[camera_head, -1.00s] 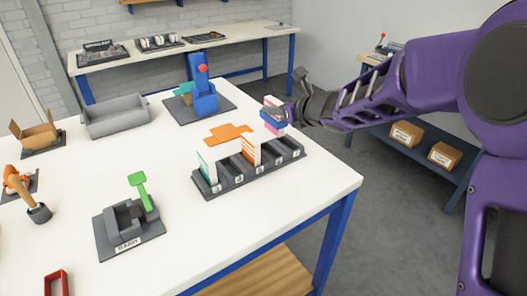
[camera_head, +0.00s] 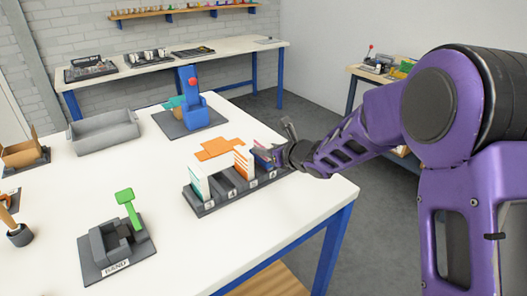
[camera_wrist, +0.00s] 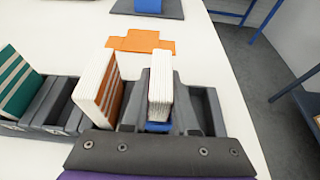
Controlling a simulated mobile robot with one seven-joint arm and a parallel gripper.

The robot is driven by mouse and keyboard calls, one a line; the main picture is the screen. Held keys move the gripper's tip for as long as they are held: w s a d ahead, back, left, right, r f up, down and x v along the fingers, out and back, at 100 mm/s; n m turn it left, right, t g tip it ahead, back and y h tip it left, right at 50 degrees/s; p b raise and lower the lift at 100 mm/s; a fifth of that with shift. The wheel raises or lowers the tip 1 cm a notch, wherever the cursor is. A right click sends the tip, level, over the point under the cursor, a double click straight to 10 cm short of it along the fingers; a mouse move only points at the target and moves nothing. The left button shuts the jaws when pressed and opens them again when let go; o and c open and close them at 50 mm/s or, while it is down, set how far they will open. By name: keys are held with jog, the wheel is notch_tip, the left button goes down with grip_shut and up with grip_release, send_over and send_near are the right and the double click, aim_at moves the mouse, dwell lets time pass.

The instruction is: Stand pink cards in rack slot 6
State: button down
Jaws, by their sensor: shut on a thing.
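The long dark card rack (camera_head: 205,208) stands near the table's right edge and also shows in the wrist view (camera_wrist: 65,118). My gripper (camera_head: 277,156) is at its right part, shut on the pink cards (camera_head: 262,155). In the wrist view my gripper (camera_wrist: 158,122) holds that stack (camera_wrist: 160,85) roughly upright, its pale edges facing me, right of the orange cards (camera_wrist: 108,92). The stack's lower edge is hidden, so I cannot tell whether it touches the slot floor. Teal cards (camera_head: 199,184) stand at the rack's left end. The slot numbers near the gripper are not readable.
A flat orange cross-shaped piece (camera_head: 220,148) lies behind the rack. A blue stand (camera_head: 192,108) is farther back, beside a grey tray (camera_head: 104,132). A dark fixture with a green lever (camera_head: 126,203) stands front left. White table top is clear between them.

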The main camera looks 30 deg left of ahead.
jog(key=shift+f+b, duration=0.25)
jog(key=shift+b, duration=0.05)
jog(key=c, duration=0.7)
grip_release()
jog(key=shift+r, duration=0.1)
jog(key=shift+d+r+p, duration=0.15)
jog(key=shift+r+p, duration=0.05)
jog(key=shift+p, duration=0.15)
jog(key=v, duration=1.1)
jog(key=shift+s+d+r, duration=0.15)
jog(key=shift+s+d, duration=0.1)
